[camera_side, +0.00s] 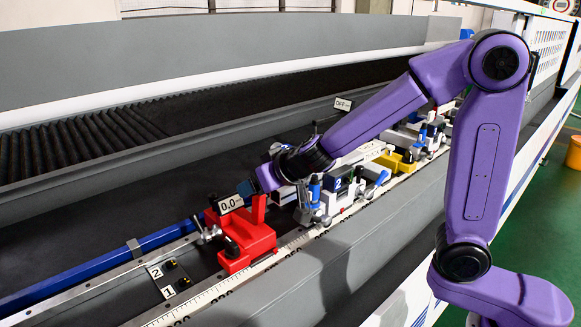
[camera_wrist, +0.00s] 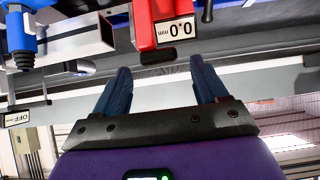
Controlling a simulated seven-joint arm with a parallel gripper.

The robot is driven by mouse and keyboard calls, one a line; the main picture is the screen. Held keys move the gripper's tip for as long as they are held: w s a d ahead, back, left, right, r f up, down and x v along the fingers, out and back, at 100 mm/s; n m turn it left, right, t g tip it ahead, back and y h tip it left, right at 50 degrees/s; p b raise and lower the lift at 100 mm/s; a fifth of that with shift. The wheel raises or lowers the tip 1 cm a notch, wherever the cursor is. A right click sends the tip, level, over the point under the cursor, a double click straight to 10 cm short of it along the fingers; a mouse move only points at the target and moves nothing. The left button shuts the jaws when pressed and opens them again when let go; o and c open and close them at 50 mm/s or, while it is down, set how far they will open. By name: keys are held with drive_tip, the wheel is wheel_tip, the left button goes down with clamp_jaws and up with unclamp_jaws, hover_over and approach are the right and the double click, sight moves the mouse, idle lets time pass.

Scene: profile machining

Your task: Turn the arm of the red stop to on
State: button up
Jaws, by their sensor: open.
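The red stop (camera_side: 258,238) sits on the rail in the side view, with a white "0.0 mm" plate (camera_side: 230,204) on top. A small silver lever (camera_side: 207,234) shows at its left side; I cannot tell whether this is its arm or how it is set. My gripper (camera_side: 246,189) is just above and behind the stop. In the wrist view the red stop (camera_wrist: 142,24) and its plate show upside down at the top. There my gripper (camera_wrist: 160,68) has its two blue fingers wide apart, with nothing held between them. Contact with the stop cannot be told.
Blue-grey clamps (camera_side: 313,198) and a yellow one (camera_side: 397,163) stand along the rail to the right. An "OFF" sign (camera_side: 343,104) stands behind. Plates marked 1 and 2 (camera_side: 155,272) lie left of the stop. A scale strip (camera_side: 210,297) runs along the front.

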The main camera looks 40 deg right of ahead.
drive_tip(key=v, duration=1.2)
drive_tip(key=shift+s+r, duration=0.2)
drive_tip(key=shift+s, duration=0.1)
